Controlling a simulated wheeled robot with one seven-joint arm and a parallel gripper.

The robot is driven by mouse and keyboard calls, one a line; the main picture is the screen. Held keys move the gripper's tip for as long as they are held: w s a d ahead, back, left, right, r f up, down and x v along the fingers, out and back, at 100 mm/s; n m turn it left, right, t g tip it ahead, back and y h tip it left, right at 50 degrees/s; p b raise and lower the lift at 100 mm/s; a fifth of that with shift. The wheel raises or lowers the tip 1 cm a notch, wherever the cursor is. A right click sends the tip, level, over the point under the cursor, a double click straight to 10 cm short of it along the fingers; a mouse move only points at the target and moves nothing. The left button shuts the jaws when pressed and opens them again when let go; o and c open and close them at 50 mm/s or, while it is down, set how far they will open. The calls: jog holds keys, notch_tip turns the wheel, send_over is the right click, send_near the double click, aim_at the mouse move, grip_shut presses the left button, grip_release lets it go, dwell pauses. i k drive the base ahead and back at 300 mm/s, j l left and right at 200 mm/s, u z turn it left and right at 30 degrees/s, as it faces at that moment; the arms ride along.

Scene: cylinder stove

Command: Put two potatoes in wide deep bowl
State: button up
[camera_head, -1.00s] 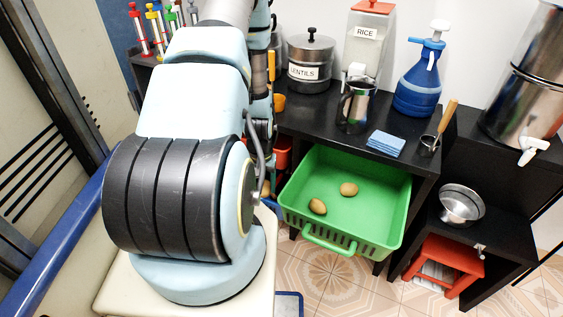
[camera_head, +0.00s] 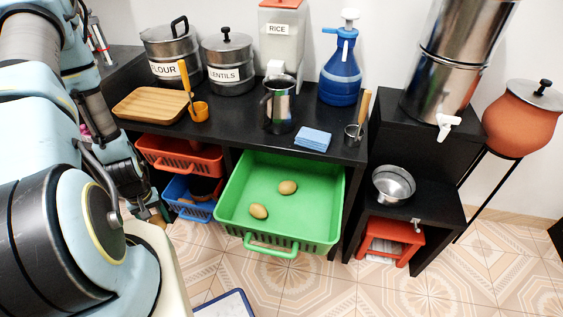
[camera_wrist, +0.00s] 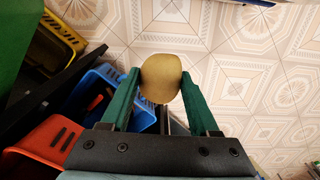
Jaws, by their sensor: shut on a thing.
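My gripper (camera_wrist: 160,92) is shut on a brown potato (camera_wrist: 160,74), held between its two green fingers above the tiled floor in the wrist view. Two more potatoes, one nearer (camera_head: 258,211) and one farther back (camera_head: 288,187), lie apart in the green pull-out basket (camera_head: 330,236). A shiny metal bowl (camera_head: 393,186) stands on the low black shelf at right, below the steel water dispenser, and looks empty. In the head view my arm fills the left side, and the held potato cannot be made out there.
An orange basket (camera_head: 180,156) and a blue basket (camera_head: 190,209) sit left of the green one. The black counter holds a wooden tray (camera_head: 152,103), steel pots, a metal pitcher (camera_head: 279,104) and a blue pump bottle (camera_head: 341,78). Open floor lies in front.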

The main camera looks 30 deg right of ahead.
aim_at(393, 191)
jog(key=k+l+u, duration=0.3)
jog(key=k+l, duration=0.15)
jog(key=l, duration=0.2)
jog(key=k+l+u, duration=0.3)
jog(key=k+l, duration=0.75)
jog(key=l, duration=0.25)
jog(key=k+l, duration=0.3)
jog(key=l, duration=0.15)
jog(key=i+l, duration=0.25)
